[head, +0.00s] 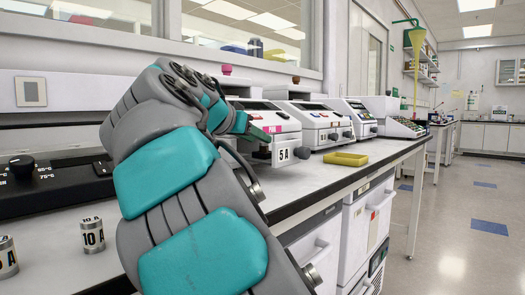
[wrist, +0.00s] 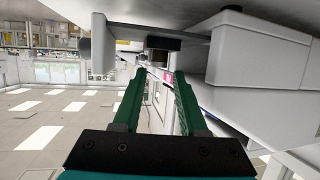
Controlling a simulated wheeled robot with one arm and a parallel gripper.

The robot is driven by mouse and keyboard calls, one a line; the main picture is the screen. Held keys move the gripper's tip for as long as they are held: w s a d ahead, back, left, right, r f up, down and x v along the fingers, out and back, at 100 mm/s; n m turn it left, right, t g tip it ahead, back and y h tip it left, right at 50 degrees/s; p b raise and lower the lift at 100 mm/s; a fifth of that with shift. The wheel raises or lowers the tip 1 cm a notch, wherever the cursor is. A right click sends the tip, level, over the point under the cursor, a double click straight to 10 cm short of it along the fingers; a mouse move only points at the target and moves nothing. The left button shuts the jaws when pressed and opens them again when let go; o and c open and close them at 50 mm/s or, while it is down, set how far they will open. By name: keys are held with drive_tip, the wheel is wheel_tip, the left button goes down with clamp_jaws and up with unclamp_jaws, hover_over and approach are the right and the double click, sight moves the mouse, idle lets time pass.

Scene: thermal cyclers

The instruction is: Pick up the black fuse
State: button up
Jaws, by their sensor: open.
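My gripper (wrist: 160,72) is open, its two green fingers apart with nothing between the tips. In the head view its green fingertips (head: 262,134) are at the front of the nearest thermal cycler, just above a white piece marked 5 A (head: 283,153) with a dark right end. In the wrist view a small dark block (wrist: 163,43) lies beyond the fingertips, apart from them. It may be the black fuse, but I cannot tell for sure. My arm hides part of the bench and of the nearest cycler in the head view.
Metal-ended pieces marked 10 A (head: 93,235) stand at the bench's left. A black hotplate-like device (head: 60,185) is behind them. More white cyclers (head: 313,120) line the wall, with a yellow tray (head: 346,159) in front. The bench's front edge is at right, above open floor.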

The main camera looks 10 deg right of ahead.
drive_tip(key=x, duration=0.7)
drive_tip(key=shift+f, duration=0.35)
drive_tip(key=shift+c, duration=0.4)
clamp_jaws()
